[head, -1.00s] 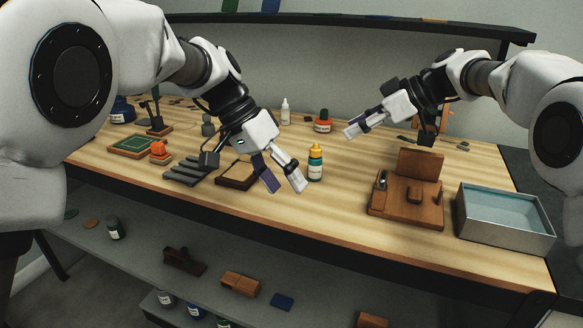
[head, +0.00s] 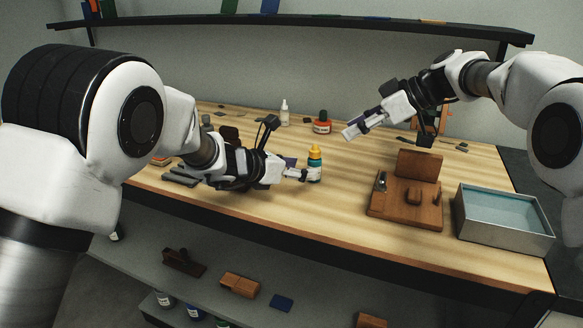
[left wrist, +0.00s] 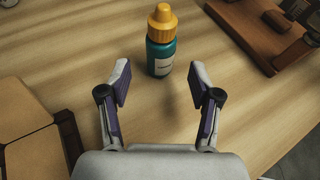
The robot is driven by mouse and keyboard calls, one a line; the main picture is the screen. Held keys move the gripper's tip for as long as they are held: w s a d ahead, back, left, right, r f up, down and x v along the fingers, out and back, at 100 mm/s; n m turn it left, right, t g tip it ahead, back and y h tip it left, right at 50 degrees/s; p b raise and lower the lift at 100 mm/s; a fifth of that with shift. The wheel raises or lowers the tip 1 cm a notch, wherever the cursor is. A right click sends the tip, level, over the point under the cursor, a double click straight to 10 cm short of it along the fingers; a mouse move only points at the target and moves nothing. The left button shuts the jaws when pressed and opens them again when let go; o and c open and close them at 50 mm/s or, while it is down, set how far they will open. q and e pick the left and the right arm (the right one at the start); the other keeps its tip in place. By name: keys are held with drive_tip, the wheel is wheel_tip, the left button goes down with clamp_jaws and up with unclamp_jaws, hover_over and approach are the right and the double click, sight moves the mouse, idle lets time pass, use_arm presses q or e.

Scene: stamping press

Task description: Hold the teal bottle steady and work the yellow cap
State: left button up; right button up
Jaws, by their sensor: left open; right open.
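The teal bottle (head: 316,174) with its yellow cap (head: 315,151) stands upright on the bench, a white label on its front. In the left wrist view the bottle (left wrist: 160,57) and cap (left wrist: 162,20) are just beyond the fingertips, between the lines of the two fingers. My left gripper (head: 300,174) is open and low over the bench, close to the bottle's left side; it also shows in the left wrist view (left wrist: 165,85), with nothing between its fingers. My right gripper (head: 350,131) is open and empty, above the bench to the right of and behind the bottle.
A wooden stand (head: 405,208) and a grey metal tray (head: 507,240) with a blue inside are to the right. An orange-red bottle (head: 322,125) and a white bottle (head: 284,112) stand behind. The bench in front of the teal bottle is clear.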

use_arm(q)
drive_tip(key=x, duration=0.5)
drive_tip(key=shift+w+d+f, duration=0.1)
drive_tip(key=shift+w+d, duration=0.05)
drive_tip(key=shift+w, duration=0.05)
clamp_jaws()
idle(0.4)
drive_tip(key=c, duration=1)
unclamp_jaws()
clamp_jaws()
